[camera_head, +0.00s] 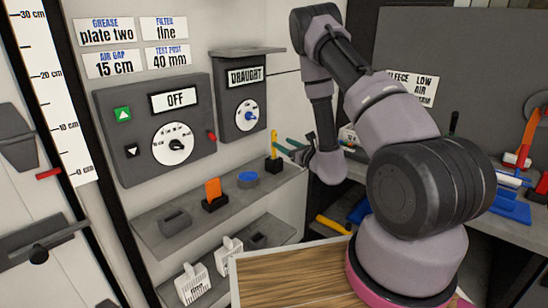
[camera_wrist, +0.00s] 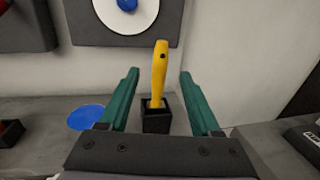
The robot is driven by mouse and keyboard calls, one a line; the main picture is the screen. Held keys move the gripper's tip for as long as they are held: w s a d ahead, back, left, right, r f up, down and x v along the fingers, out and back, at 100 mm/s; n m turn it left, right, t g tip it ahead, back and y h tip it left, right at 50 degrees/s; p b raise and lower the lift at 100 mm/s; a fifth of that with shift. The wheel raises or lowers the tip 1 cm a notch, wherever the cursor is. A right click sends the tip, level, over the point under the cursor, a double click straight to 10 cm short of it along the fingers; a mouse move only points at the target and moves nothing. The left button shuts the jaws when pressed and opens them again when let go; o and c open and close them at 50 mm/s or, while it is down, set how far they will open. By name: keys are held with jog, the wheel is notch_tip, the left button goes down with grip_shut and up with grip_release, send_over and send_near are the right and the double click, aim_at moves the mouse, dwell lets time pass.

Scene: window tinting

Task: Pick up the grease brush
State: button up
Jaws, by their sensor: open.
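The grease brush shows a yellow handle (camera_wrist: 159,72), upright in a small black holder (camera_wrist: 156,118) on the grey shelf. In the head view the yellow handle (camera_head: 274,143) stands near the right end of the shelf, in its black holder (camera_head: 273,165). The brush's lower end is hidden inside the holder. My gripper (camera_wrist: 158,78) is open, with one green finger on each side of the handle and gaps on both sides. In the head view my gripper (camera_head: 294,149) is just right of the handle.
A blue round lid (camera_head: 248,179) lies left of the holder on the shelf (camera_head: 147,222). An orange piece (camera_head: 212,189) stands in a black block farther left. The draught dial panel (camera_head: 240,124) is on the wall behind. White baskets (camera_head: 193,284) sit on a lower shelf.

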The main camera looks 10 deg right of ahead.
jog(key=x, duration=0.9)
jog(key=shift+w+a, duration=0.15)
jog(key=shift+w, duration=0.2)
grip_shut()
